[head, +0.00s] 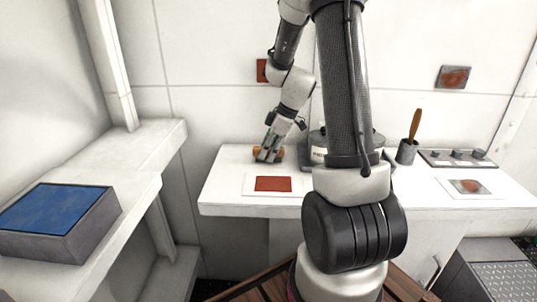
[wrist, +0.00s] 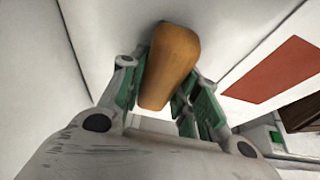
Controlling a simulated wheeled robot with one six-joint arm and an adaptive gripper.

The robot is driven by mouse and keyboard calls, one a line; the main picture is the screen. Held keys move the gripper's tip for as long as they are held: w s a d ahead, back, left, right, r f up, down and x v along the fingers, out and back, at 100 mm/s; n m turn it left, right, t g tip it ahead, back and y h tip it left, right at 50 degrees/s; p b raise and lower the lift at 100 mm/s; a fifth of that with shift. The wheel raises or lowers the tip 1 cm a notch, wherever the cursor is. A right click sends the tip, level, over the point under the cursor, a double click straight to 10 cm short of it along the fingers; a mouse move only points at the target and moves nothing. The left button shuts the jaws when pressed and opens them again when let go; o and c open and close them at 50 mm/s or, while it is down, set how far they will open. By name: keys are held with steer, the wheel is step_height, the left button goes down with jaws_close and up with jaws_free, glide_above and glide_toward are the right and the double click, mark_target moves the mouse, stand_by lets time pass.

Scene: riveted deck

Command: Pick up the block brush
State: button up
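The block brush shows as a rounded orange-brown wooden block (wrist: 170,62) between the two green-padded fingers of my gripper (wrist: 162,88) in the wrist view. In the head view the brush (head: 280,154) lies on the white counter, and my gripper (head: 267,153) reaches down over its middle. The brush shows on both sides of the fingers. The fingers are close along its sides, but I cannot tell whether they press on it. Its underside is hidden.
A white sheet with a red-brown patch (head: 273,184) lies just in front of the brush. A grey cup (head: 407,152) holding a wooden-handled tool stands further right, beside a panel with knobs (head: 458,158). A blue-topped box (head: 58,220) sits on the left bench.

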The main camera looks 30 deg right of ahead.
steer(key=shift+c, duration=0.8)
steer(key=shift+r, duration=0.1)
step_height(320, 180, up, 10)
steer(key=shift+r, duration=0.15)
